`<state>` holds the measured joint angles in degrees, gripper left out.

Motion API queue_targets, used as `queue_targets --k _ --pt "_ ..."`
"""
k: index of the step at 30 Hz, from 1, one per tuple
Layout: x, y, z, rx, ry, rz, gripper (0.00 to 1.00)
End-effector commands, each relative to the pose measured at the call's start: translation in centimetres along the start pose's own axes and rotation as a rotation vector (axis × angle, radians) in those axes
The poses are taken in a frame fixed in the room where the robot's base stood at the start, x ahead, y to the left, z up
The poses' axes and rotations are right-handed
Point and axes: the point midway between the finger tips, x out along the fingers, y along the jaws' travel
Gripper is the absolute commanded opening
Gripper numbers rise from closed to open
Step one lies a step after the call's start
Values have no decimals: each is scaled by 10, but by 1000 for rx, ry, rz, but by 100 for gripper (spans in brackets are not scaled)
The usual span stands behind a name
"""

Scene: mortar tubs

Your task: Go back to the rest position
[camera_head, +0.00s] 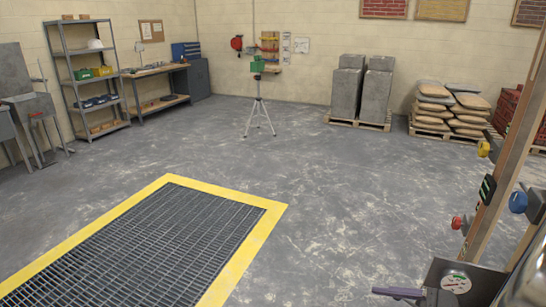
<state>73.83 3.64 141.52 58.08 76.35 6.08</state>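My gripper and arm are not in view, so I cannot see whether the gripper is open or holds anything. No mortar tub can be made out in this view.
A yellow-edged floor grate (240,262) lies front left. A tripod (259,108) with a green device stands mid-room. Shelving (68,85) and a workbench (160,102) line the left; pallets of blocks (346,92) and sacks (435,107) stand behind. A gauge panel (472,284) and post are close at right. Middle floor is clear.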

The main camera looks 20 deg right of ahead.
Motion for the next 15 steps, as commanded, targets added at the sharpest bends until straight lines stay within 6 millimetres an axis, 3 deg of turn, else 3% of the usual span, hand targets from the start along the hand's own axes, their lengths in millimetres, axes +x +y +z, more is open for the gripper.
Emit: queue_targets --k 6,15 --pt "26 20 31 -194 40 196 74" --pt "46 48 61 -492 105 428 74"
